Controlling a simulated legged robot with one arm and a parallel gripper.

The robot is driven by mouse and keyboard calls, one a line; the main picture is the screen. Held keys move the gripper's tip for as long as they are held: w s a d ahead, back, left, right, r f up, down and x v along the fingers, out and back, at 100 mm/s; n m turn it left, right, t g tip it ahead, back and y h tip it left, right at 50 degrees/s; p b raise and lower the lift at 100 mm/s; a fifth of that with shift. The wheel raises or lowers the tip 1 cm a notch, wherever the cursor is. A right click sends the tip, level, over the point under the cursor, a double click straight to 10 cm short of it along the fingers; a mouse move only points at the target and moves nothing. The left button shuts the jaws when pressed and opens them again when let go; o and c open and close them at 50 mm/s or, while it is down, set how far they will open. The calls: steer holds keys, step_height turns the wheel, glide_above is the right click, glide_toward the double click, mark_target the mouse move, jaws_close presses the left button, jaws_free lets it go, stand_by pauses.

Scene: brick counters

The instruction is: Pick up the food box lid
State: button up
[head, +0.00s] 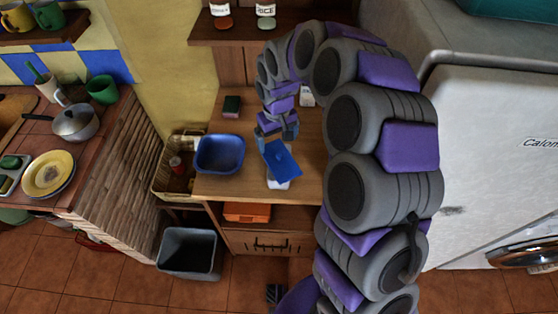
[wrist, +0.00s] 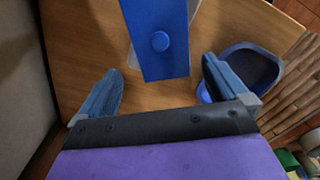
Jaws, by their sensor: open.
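The food box lid (head: 282,160) is a flat blue rectangle on the wooden counter. In the wrist view the lid (wrist: 153,20) shows a round blue knob. A pale box shows under the lid's edge (head: 279,184). My gripper (head: 278,134) is just behind the lid in the head view. In the wrist view my gripper (wrist: 160,88) is open, with its fingers wide apart and nothing between them. The lid lies ahead of the fingertips, roughly centred between them. The lid's far end is cut off by the wrist frame.
A blue tub (head: 220,154) stands on the counter (head: 240,187) left of the lid, near my right finger in the wrist view. A sponge (head: 232,106) lies further back. A white fridge (head: 495,150) stands to the right. A grey bin (head: 189,252) stands on the floor.

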mark_target(276, 150)
steer(key=shift+a+f+b, duration=0.2)
steer(key=shift+f+b, duration=0.75)
steer(key=shift+f, duration=1.95)
steer(key=shift+r, duration=0.1)
steer(key=shift+s, duration=0.1)
steer(key=c, duration=0.9)
